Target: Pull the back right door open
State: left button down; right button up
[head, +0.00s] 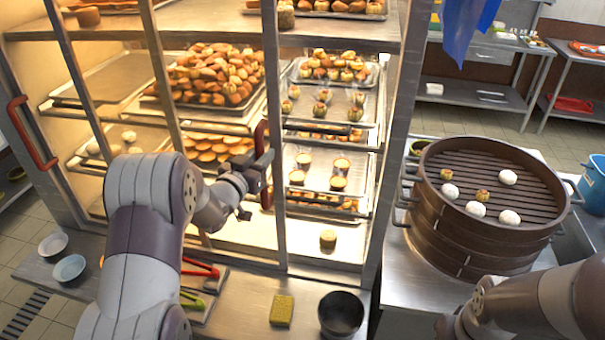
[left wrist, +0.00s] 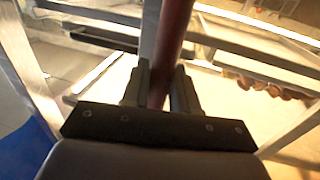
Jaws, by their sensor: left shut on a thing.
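The glass-front display cabinet (head: 340,38) fills the left and middle of the head view. A dark red upright door handle (head: 262,137) sits beside a metal door post (head: 272,90). My left gripper (head: 258,178) is at this handle, shut on its lower part. In the left wrist view the red bar (left wrist: 172,40) runs between the two fingers of the left gripper (left wrist: 160,85). I cannot tell how far this door stands open. Another red handle (head: 30,135) is at the cabinet's far left. My right arm shows at the lower right; its gripper is outside the frame.
Trays of buns and pastries (head: 215,75) fill the shelves. On the front counter are a yellow sponge (head: 282,311), a dark cup (head: 340,315), red tongs (head: 200,268) and small bowls (head: 69,268). A large brown steamer (head: 475,225) stands on the right counter.

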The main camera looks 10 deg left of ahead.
pick_arm(q)
send_near(195, 138)
jog(key=w, duration=0.2)
jog(key=w+d, duration=0.1)
jog(key=w, duration=0.2)
jog(key=shift+w+p, duration=0.15)
jog(key=shift+p, duration=0.15)
jog(key=c, duration=1)
grip_release()
jog(key=shift+d, duration=0.1)
jog(key=s+b, duration=0.1)
jog(key=s, duration=0.3)
jog(key=s+a+b, duration=0.1)
jog(key=s, duration=0.3)
jog(key=s+a+b, duration=0.1)
jog(key=s, duration=0.3)
jog(key=shift+s+a, duration=0.15)
jog(key=shift+a, duration=0.1)
